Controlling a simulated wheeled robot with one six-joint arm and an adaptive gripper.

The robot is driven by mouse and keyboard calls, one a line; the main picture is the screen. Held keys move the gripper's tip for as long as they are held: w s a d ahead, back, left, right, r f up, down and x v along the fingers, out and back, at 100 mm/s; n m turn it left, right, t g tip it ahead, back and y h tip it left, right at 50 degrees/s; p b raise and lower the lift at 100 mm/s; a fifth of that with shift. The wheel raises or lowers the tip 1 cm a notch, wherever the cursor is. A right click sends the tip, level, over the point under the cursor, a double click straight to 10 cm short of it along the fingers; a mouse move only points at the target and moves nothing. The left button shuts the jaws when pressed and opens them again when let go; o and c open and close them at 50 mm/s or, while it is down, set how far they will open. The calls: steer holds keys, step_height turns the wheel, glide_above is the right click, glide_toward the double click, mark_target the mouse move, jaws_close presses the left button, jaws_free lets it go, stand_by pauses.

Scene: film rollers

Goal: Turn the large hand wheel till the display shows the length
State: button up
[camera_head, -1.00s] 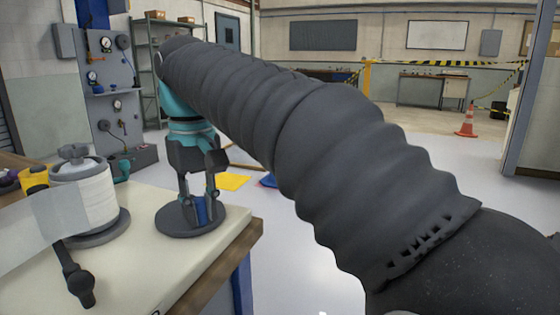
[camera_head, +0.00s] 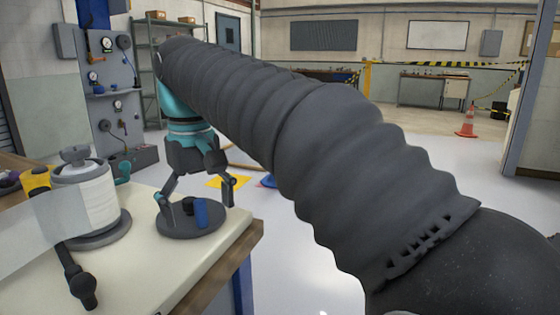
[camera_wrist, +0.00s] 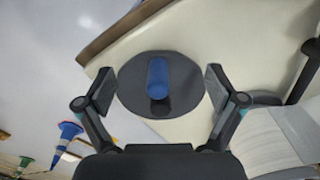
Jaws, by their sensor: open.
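A dark round disc (camera_head: 190,232) lies flat near the table's right edge, with an upright blue cylinder (camera_head: 201,212) and a small black knob (camera_head: 187,205) on it. I cannot tell surely whether this disc is the large hand wheel. My gripper (camera_head: 197,201) is over the disc, pointing down, with its fingers spread apart. In the wrist view the blue cylinder (camera_wrist: 157,72) and black knob (camera_wrist: 160,105) are between the open fingers, touching neither. I cannot make out a display.
A white film roll (camera_head: 98,200) on a dark base stands at left, with a translucent strip (camera_head: 40,235) running from it. A dark handle (camera_head: 76,278) lies in front of the roll. A gauge panel (camera_head: 108,85) is behind. An orange cone (camera_head: 466,122) stands far right. Floor right of the table is clear.

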steer(key=shift+r+p, duration=1)
steer(key=shift+r, duration=2.3)
steer(key=d+f+m+t, duration=0.1)
steer(key=d+f+m, duration=0.15)
steer(key=d, duration=0.85)
steer(key=s+d+f+m+t, duration=0.2)
steer(key=s+d+f, duration=0.4)
steer(key=d+f, duration=0.3)
steer(key=s+d+f+m+t, duration=0.2)
steer(key=s+d+f, duration=0.4)
steer(key=d+f, duration=0.3)
step_height(320, 180, down, 2)
steer(key=shift+s+f+m+t, duration=0.2)
steer(key=shift+s+m+t, duration=0.1)
steer(key=shift+s+m, duration=0.15)
